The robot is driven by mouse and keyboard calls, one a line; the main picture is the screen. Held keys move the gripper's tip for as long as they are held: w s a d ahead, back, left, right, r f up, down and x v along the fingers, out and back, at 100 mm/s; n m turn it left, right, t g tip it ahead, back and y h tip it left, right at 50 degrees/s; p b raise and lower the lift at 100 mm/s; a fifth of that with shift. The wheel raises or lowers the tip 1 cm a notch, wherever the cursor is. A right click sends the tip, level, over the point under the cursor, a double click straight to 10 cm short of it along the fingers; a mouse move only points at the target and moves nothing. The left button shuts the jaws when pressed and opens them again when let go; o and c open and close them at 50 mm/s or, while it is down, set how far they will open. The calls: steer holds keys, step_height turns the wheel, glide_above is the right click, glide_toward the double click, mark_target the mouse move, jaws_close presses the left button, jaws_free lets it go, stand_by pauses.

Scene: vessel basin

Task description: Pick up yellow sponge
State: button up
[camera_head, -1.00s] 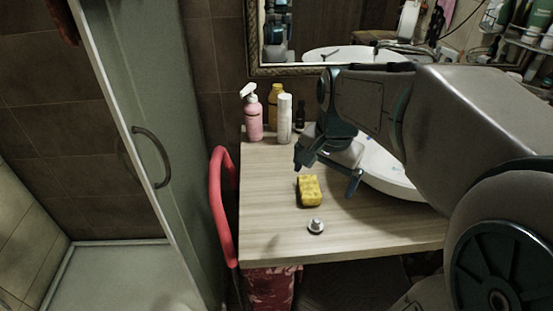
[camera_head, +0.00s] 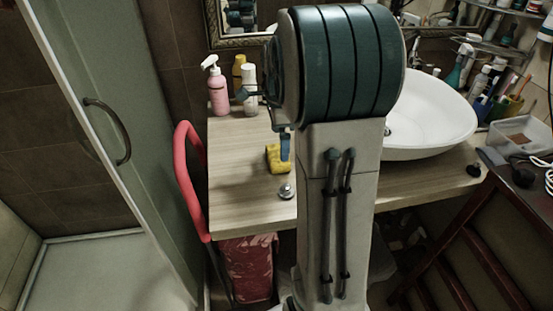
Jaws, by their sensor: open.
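The yellow sponge (camera_head: 272,158) lies on the light wooden counter (camera_head: 235,190), near its front part. My arm stands in front of the view and covers the counter to the right of the sponge. My gripper (camera_head: 265,122) is mostly hidden behind the arm. One dark blue finger reaches down at the sponge's right side and overlaps it in the picture. The gripper is open. I cannot tell whether the near finger touches the sponge.
A small metal knob-like piece (camera_head: 286,191) lies in front of the sponge. A pink spray bottle (camera_head: 217,90), a yellow bottle (camera_head: 238,72) and a white bottle (camera_head: 250,88) stand behind. The white basin (camera_head: 435,118) is right. A red curved rail (camera_head: 183,180) borders the counter's left side.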

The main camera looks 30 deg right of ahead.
mark_target(278, 153)
steer(key=shift+w+a+f, duration=0.1)
steer(key=shift+w+f, duration=0.05)
steer(key=shift+f, duration=1.55)
steer(key=shift+w+f, duration=0.15)
steer(key=shift+f, duration=1.55)
steer(key=c, duration=1)
steer(key=shift+o, duration=0.2)
step_height(278, 153, up, 10)
steer(key=shift+r, duration=0.1)
steer(key=o, duration=0.5)
steer(key=c, duration=0.4)
steer(key=shift+o, duration=0.2)
